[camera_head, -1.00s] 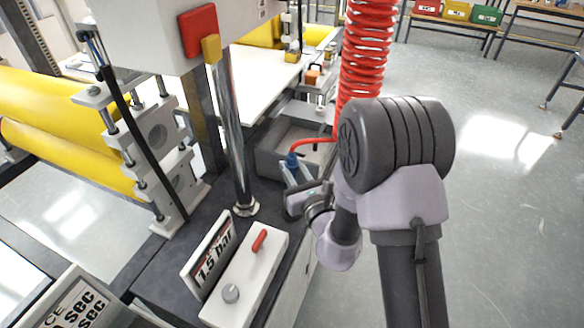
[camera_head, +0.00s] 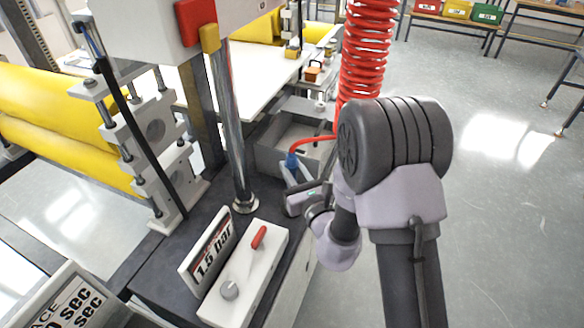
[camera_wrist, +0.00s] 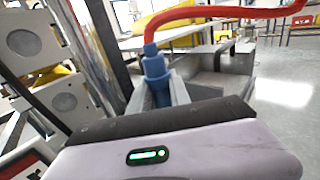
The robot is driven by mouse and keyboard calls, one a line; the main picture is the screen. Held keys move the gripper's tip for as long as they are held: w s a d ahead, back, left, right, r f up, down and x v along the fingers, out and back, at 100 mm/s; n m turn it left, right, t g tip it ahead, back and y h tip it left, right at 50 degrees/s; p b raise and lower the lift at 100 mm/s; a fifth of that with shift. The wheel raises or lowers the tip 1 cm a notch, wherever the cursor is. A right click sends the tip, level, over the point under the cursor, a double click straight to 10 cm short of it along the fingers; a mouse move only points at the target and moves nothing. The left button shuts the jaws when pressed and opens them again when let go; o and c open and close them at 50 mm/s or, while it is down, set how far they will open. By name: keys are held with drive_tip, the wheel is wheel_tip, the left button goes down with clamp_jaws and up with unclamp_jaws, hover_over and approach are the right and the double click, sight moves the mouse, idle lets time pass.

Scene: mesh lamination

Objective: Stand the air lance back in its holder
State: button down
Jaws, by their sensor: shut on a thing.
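The air lance (camera_head: 292,161) shows as a blue fitting with a red hose running off its top. In the wrist view its blue upper part (camera_wrist: 154,66) stands roughly upright, just beyond my gripper's body. My gripper (camera_head: 299,183) is shut on the lance, beside the grey open tray on the machine. The gripper's pale fingers also show around the lance in the wrist view (camera_wrist: 157,95). The lance's lower part is hidden by my gripper and wrist. I cannot pick out the holder with certainty in either view.
The grey open tray (camera_head: 262,157) lies just behind the lance. A chrome column (camera_head: 234,130) stands to the left. A control box (camera_head: 246,275) with a red lever and a 1.5 bar sign (camera_head: 210,256) is in front. A coiled red hose (camera_head: 366,50) hangs behind. Open floor lies right.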

drive_tip(key=shift+f+b, duration=1.7)
drive_tip(key=shift+f, duration=0.3)
drive_tip(key=c, duration=1.1)
unclamp_jaws()
drive_tip(key=shift+d, duration=0.1)
